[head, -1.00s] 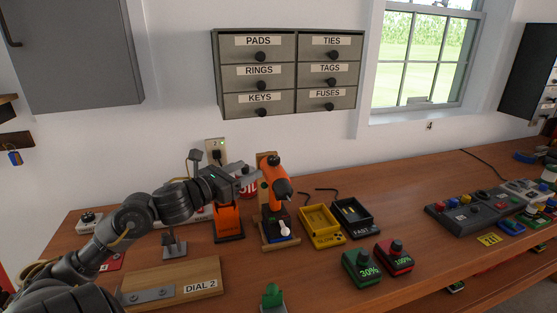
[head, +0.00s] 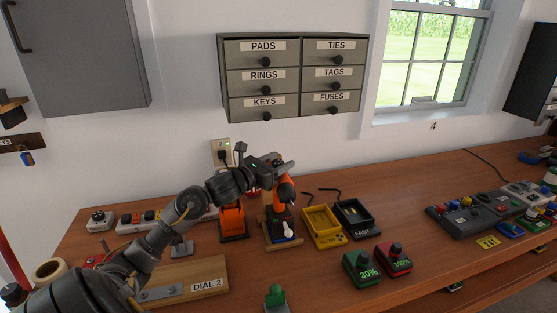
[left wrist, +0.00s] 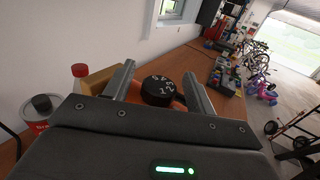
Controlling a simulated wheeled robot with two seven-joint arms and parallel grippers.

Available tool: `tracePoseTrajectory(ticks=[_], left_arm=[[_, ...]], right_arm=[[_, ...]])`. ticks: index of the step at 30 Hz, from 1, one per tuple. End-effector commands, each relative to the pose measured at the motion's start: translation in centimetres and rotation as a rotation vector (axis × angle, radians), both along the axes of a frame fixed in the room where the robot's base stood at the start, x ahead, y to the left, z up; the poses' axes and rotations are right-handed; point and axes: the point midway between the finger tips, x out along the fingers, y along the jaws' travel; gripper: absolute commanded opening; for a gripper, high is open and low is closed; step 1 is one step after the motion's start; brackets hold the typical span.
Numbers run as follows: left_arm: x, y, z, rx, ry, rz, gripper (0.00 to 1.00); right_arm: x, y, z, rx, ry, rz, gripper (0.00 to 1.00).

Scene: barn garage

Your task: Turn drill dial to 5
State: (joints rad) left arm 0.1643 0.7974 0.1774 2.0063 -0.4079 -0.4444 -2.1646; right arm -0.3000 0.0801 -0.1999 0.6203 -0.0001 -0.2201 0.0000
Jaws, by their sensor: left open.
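The orange drill (head: 285,191) stands upright in a stand on the bench, its top partly hidden by my left gripper (head: 282,166). In the left wrist view, the drill's round black dial (left wrist: 158,91) with white numbers shows between the two fingers of my left gripper (left wrist: 158,74). The fingers are spread, with one on each side of the dial; I cannot tell whether either touches it. Some digits show on the dial, but no pointer is clear. My right gripper is not in view.
A second orange tool (head: 232,219) stands just left of the drill. A yellow tray (head: 322,227) and a black tray (head: 354,219) lie to its right. A wooden board (head: 188,273) labelled DIAL 2 lies in front. A red-capped bottle (left wrist: 79,72) shows beside the drill in the left wrist view.

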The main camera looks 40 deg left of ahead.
Motion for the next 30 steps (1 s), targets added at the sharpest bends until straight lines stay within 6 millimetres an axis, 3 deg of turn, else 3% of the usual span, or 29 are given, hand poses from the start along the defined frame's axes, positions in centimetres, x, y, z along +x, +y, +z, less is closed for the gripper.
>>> tracePoseTrajectory(ticks=[6,17,23,30], left_arm=[[0.0,0.0,0.0,0.000,0.000,0.000,0.56],[0.0,0.0,0.0,0.000,0.000,0.000,0.11],[0.0,0.0,-0.1,0.001,-0.001,-0.016,0.11],[0.0,0.1,-0.5,0.005,0.001,-0.123,0.11]], right_arm=[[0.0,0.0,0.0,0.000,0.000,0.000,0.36],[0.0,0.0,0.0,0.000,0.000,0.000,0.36],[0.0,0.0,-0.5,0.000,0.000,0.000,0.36],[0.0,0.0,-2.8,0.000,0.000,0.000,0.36]])
